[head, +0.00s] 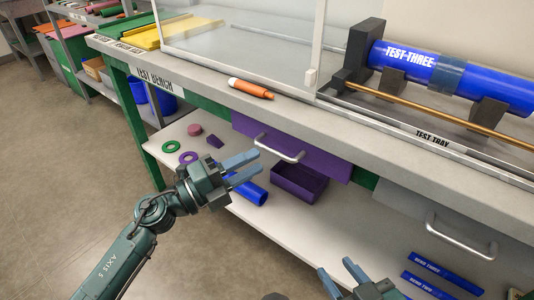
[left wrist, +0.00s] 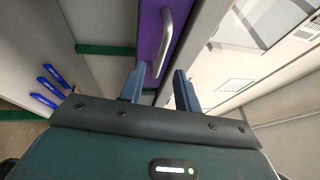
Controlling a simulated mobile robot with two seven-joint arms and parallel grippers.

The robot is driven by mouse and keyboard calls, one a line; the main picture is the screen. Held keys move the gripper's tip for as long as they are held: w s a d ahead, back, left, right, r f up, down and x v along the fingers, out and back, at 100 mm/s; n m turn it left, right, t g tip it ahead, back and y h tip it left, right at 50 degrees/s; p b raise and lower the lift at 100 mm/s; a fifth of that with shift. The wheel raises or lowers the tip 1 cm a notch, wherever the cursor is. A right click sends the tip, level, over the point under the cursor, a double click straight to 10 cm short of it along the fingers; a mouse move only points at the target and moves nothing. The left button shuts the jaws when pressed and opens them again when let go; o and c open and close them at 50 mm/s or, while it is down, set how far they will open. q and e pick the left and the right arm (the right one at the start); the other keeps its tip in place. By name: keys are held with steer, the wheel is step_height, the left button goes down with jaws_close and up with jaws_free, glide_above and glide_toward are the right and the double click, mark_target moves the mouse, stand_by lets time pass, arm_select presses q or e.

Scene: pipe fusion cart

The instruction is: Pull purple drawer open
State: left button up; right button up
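The purple drawer (head: 325,160) is under the test bench top, its front looking flush with the bench. Its silver bar handle (head: 283,150) is on the front; drawer (left wrist: 149,35) and handle (left wrist: 167,42) also show in the left wrist view. My left gripper (head: 259,163) is open and empty, fingertips just left of and below the handle. In the left wrist view the handle's near end appears between the fingertips (left wrist: 160,72); I cannot tell whether they touch. My right gripper (head: 341,272) is open and empty at the bottom of the head view, away from the drawer.
A purple bin (head: 299,184) and a blue pipe (head: 249,190) are on the lower shelf (head: 285,222) below the drawer. A grey drawer (head: 420,215) with a handle is to the right. An orange marker (head: 250,89) lies on the bench top. Floor is clear at left.

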arm_select(q)
steer(key=shift+x, duration=2.25)
jaws_close()
